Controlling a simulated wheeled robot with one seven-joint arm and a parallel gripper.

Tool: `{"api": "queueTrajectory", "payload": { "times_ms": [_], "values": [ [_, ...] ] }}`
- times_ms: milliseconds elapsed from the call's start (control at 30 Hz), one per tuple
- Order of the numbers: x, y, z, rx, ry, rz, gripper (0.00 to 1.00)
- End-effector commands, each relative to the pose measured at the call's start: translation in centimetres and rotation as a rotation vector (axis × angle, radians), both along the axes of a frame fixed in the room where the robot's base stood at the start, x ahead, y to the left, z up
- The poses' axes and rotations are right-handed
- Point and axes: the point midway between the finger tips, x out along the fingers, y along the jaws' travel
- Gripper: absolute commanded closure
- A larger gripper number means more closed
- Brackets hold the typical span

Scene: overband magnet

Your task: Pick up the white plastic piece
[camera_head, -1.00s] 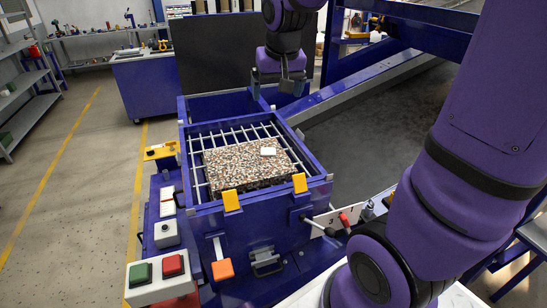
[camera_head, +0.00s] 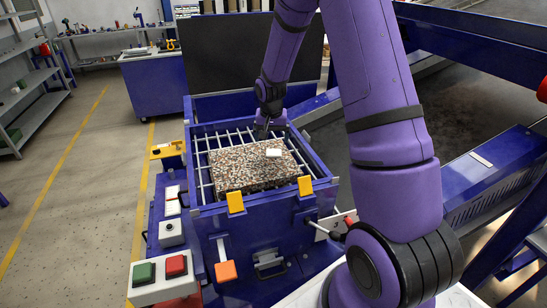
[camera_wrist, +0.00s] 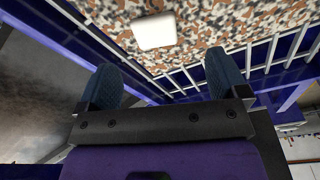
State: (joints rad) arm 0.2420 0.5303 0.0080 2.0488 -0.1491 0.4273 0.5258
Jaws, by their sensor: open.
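The white plastic piece (camera_head: 273,152) is a small flat white block. It lies on a speckled slab (camera_head: 245,174) near the slab's far right part. In the wrist view the white piece (camera_wrist: 154,31) shows at the top, left of centre, on the speckled surface (camera_wrist: 215,28). My gripper (camera_wrist: 166,82) is open, with its two dark fingertips well apart and nothing between them. The white piece lies ahead of the fingertips, apart from them. In the head view my gripper (camera_head: 268,131) is just behind the white piece, small and partly hidden by its own wrist.
The slab rests on a metal grid (camera_head: 203,160) inside a blue box frame (camera_head: 325,181). Yellow clamps (camera_head: 235,202) sit on the front rim. A control panel with green and red buttons (camera_head: 176,266) stands at the front left. A dark plate (camera_head: 225,55) stands behind.

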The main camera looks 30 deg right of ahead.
Motion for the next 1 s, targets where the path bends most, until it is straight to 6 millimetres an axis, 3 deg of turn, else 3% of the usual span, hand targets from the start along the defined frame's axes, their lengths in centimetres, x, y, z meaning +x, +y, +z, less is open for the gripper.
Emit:
{"api": "queueTrajectory", "payload": {
  "times_ms": [133,433,700,1000],
  "values": [
    [0.2,-0.2,-2.3,0.001,0.004,0.0,0.08],
    [0.4,-0.5,-4.4,0.0,0.002,0.0,0.08],
    [0.7,-1.3,-8.0,0.001,0.003,0.001,0.08],
    [0.9,-1.4,-8.9,0.0,0.0,0.001,0.08]
  ]
}}
